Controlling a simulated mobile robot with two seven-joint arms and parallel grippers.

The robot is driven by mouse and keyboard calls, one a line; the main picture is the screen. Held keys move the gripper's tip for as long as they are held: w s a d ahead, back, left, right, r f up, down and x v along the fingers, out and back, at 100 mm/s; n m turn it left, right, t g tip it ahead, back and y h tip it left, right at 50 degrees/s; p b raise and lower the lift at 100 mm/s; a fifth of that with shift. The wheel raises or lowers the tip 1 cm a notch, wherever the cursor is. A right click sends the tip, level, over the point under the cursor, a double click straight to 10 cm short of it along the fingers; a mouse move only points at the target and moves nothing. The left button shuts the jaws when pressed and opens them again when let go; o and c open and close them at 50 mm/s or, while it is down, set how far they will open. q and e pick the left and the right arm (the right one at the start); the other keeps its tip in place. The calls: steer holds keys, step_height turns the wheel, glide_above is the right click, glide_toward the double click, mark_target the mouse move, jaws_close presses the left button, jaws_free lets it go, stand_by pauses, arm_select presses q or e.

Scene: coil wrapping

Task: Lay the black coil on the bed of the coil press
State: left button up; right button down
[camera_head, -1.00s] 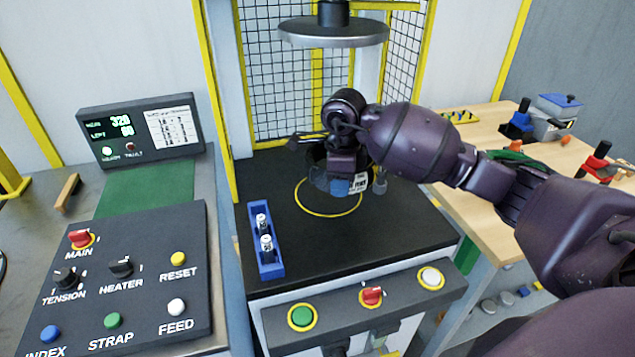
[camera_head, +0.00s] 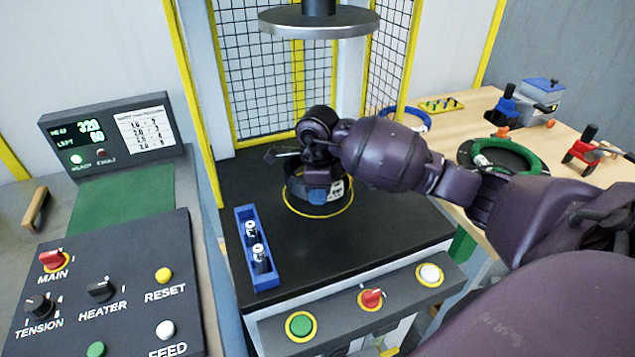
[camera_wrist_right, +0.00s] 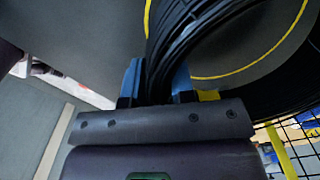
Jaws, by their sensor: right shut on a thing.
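The black coil (camera_head: 298,190) is over the yellow ring (camera_head: 320,216) marked on the black bed (camera_head: 385,226) of the coil press. It has a white label on its near side. My right gripper (camera_head: 319,194) is shut on the coil's near side, and my wrist hides part of the coil from above. In the right wrist view the blue fingers (camera_wrist_right: 157,84) stand on either side of the coil's wall (camera_wrist_right: 190,35). The coil looks low, at or just above the bed; I cannot tell whether it touches. My left gripper is out of view.
The press's round plate (camera_head: 318,22) hangs above the bed. A blue holder (camera_head: 262,275) with white-topped cylinders stands on the bed's left. Mesh guards (camera_head: 262,85) close the back. A green coil (camera_head: 520,148) and a blue one (camera_head: 410,113) lie on the wooden table.

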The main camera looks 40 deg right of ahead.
steer(key=shift+w+f, duration=0.1)
steer(key=shift+f, duration=1.65)
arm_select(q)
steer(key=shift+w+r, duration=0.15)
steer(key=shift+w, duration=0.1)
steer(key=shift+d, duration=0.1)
arm_select(e)
steer(key=c, duration=1)
jaws_free()
steer(key=shift+f, duration=0.15)
steer(key=shift+o, duration=0.2)
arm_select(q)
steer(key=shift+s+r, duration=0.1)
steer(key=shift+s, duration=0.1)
arm_select(e)
step_height(320, 180, up, 12)
steer(key=shift+r, duration=0.1)
